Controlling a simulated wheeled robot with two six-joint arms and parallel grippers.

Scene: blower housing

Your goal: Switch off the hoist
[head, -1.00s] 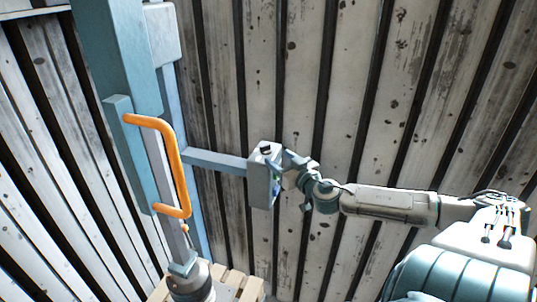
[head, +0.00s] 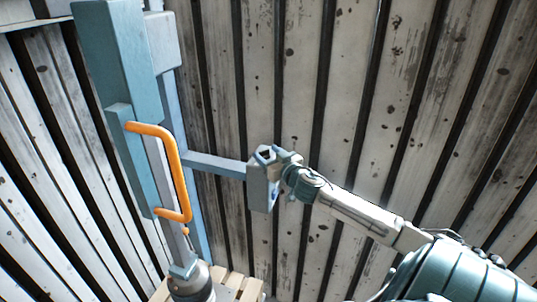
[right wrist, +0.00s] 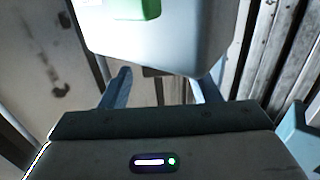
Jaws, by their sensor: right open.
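The hoist is a tall teal column (head: 118,60) with an orange handle (head: 176,170), at the left of the head view. A bar reaches right from it to a small grey control box (head: 260,188) with a dark part on top. My right gripper (head: 281,163) is at the upper right side of this box. In the right wrist view, the pale box (right wrist: 165,45) with a green button (right wrist: 135,8) fills the top, just beyond my open fingers (right wrist: 165,88). I cannot tell whether they touch it. The switch's state is not clear. My left gripper is out of view.
A slatted wooden wall (head: 350,90) stands close behind the box, and another slatted wall (head: 50,170) is at the left. A wooden pallet (head: 240,284) lies under the column's foot. The space below the box looks free.

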